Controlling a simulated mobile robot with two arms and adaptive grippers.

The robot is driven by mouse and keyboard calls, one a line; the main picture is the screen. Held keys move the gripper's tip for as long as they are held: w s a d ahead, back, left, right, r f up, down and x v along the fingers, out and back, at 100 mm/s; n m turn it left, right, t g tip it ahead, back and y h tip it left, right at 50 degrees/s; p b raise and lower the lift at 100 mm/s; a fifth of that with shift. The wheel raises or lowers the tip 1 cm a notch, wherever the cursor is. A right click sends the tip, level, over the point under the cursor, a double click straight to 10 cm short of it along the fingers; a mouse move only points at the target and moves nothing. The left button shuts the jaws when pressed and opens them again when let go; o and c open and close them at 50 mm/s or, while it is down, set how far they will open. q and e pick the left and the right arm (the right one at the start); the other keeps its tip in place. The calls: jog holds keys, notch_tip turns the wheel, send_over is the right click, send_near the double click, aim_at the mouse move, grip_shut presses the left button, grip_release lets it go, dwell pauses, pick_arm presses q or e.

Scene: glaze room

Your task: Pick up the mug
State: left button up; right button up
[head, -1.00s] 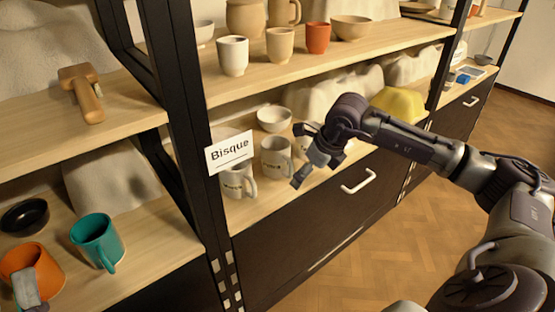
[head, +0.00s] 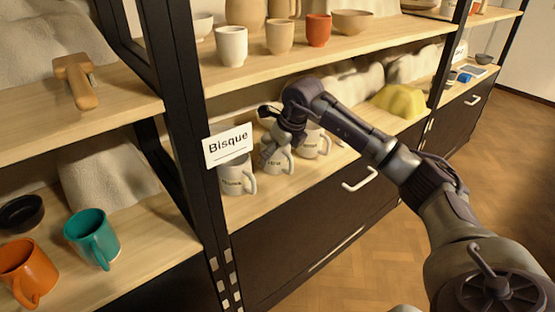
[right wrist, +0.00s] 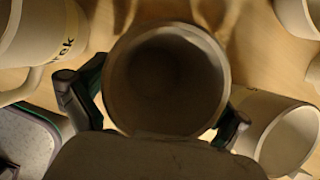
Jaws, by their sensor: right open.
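Several pale grey mugs with dark lettering stand on the middle shelf behind the "Bisque" sign: a left mug (head: 237,177), a middle mug (head: 277,161) and a right mug (head: 314,144). My right gripper (head: 274,141) is open at the middle mug, from above, and covers part of it. In the right wrist view one mug (right wrist: 165,80) shows from above, its round mouth between the spread fingers of my right gripper (right wrist: 160,112). I cannot tell whether the fingers touch it. My left gripper is not in view.
The "Bisque" sign (head: 228,145) and a black shelf post stand left of the mugs. Cups line the shelf above, including a white cup (head: 232,46). Neighbouring ware sits close on both sides in the wrist view. A teal mug (head: 92,238) and orange mug (head: 30,272) stand lower left.

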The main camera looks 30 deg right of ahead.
jog(key=c, duration=1.2)
jog(key=shift+c, duration=0.2)
